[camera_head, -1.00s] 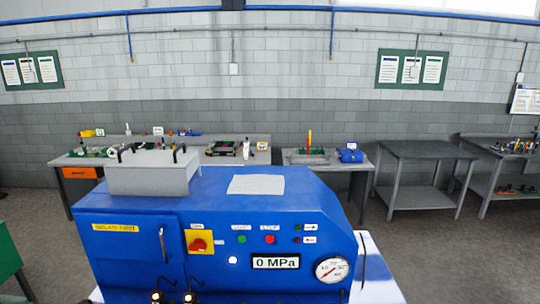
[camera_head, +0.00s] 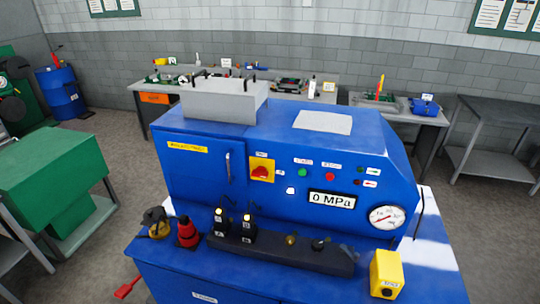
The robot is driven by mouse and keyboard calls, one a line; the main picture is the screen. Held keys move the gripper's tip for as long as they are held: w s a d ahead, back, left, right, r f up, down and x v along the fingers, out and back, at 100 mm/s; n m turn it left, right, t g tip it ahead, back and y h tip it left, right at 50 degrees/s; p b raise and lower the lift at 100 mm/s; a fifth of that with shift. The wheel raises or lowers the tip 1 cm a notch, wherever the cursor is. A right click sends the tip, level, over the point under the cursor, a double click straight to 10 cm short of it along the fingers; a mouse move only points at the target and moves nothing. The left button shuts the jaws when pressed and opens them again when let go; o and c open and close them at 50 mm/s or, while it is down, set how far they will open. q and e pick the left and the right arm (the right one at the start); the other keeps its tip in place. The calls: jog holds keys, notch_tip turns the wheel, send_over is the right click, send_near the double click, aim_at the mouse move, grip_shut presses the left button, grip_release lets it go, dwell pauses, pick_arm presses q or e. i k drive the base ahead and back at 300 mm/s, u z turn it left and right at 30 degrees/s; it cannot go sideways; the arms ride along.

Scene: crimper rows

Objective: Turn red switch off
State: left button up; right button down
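A red rotary switch (camera_head: 260,173) sits on a yellow square plate (camera_head: 262,162) on the front of the blue machine (camera_head: 215,165). Small labels are above and to the right of the plate, too small to read surely. A round red button (camera_head: 330,173) and a green one (camera_head: 302,172) are to its right. Neither of my grippers is in view, and nothing covers the switch.
The display (camera_head: 331,199) reads 0 MPa, beside a round gauge (camera_head: 386,216). A dark block with levers (camera_head: 282,247), a red-and-black item (camera_head: 187,233) and a yellow box (camera_head: 386,274) are on the front ledge. A green cabinet (camera_head: 60,175) stands left.

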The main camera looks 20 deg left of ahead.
aim_at(261, 171)
jog(key=z, duration=1)
jog(key=k, duration=1.2)
jog(key=u, duration=1.45)
jog(key=i, duration=0.5)
jog(key=u, duration=0.05)
